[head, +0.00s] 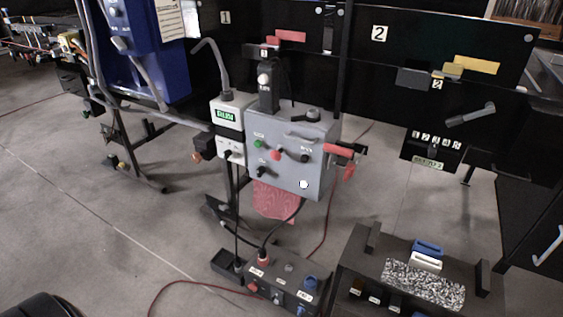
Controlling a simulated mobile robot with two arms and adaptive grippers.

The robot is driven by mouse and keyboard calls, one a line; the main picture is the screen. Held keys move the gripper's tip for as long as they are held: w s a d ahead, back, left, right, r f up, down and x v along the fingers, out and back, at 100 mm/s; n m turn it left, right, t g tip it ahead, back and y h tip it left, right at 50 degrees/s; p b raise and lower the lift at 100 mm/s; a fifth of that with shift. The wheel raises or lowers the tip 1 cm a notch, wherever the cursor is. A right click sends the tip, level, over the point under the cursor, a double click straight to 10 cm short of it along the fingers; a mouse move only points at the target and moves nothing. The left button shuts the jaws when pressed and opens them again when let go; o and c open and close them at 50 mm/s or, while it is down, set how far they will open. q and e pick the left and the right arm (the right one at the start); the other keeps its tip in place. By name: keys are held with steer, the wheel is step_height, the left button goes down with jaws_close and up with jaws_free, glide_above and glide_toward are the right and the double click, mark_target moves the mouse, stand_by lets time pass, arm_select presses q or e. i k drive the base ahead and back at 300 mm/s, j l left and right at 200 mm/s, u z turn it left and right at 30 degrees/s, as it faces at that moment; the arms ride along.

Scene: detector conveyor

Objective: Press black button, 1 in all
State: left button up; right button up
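A grey control box (320,178) stands in the middle of the head view, its front panel facing me and slightly tilted. On the panel are a green button (257,143), a red button (275,155) and a white round button (303,184). A round black control (305,158) sits at the panel's right, below a small label. Another black control (261,172) sits at the lower left and looks like a knob or switch. The labels are too small to read. Neither of my grippers is in view, and nothing touches the panel.
A white unit with a green display (226,115) stands left of the box. A red-handled part (339,150) juts from its right. A dark low table (360,265) stands at the lower right, and a grey switch box (285,275) with cables lies below. Open floor (90,240) is at the left.

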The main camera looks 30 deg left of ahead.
mark_target(304, 157)
steer(key=i+j, duration=0.15)
steer(key=j, duration=0.25)
steer(key=i+j, duration=0.1)
steer(key=j, duration=0.25)
steer(key=i+j, duration=0.15)
steer(key=j, duration=0.25)
steer(key=i+j, duration=0.1)
steer(key=j, duration=0.3)
steer(key=i+j, duration=0.15)
steer(key=j, duration=0.25)
steer(key=i+j, duration=0.1)
steer(key=j, duration=0.25)
